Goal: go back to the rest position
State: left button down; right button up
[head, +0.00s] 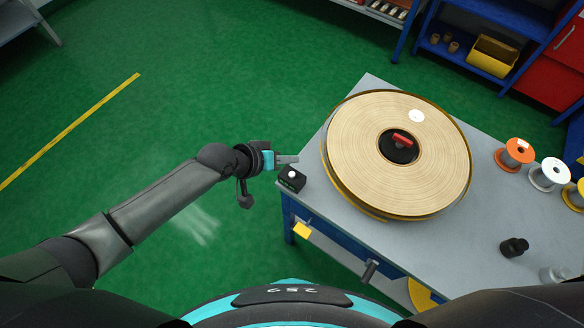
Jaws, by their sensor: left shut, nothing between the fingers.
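My left gripper (289,159) is shut and empty. It is at the table's left corner, just above a small black box with a white round button (291,179); I cannot tell whether they touch. A large tan tape roll (365,135) lies flat on the grey table (400,245), to the right of the gripper. A black hub with a red handle (402,140) sits in the roll's centre, and a white round label (417,116) lies on its top. My right gripper is not in view.
Orange (515,154) and white (550,174) spools stand at the table's right, with a black knob-like object (514,247) nearer. A yellow tag (302,230) hangs at the table's front edge. Blue shelving (440,45) stands behind. The green floor on the left is clear.

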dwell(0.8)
pick_arm(q)
jog(key=s+d+r+m, duration=0.2)
jog(key=s+r, duration=0.1)
jog(key=s, duration=0.4)
jog(key=s+a+r+n+g+y, duration=0.1)
jog(key=s+a+r+y, duration=0.1)
jog(key=s+a+y, duration=0.5)
jog(key=s+a+r+n+g, duration=0.15)
jog(key=s+a, duration=0.35)
jog(key=a, duration=0.5)
notch_tip(320, 180, down, 25)
jog(key=s+b, duration=0.1)
jog(key=b, duration=0.4)
jog(key=s+a+f+m+g+b, duration=0.1)
jog(key=s+a+f+g+b, duration=0.1)
jog(key=s+f, duration=1.3)
notch_tip(320, 180, down, 4)
jog(key=shift+s+a+r+b, duration=0.2)
jog(key=shift+s+a+b, duration=0.25)
jog(key=shift+b, duration=0.5)
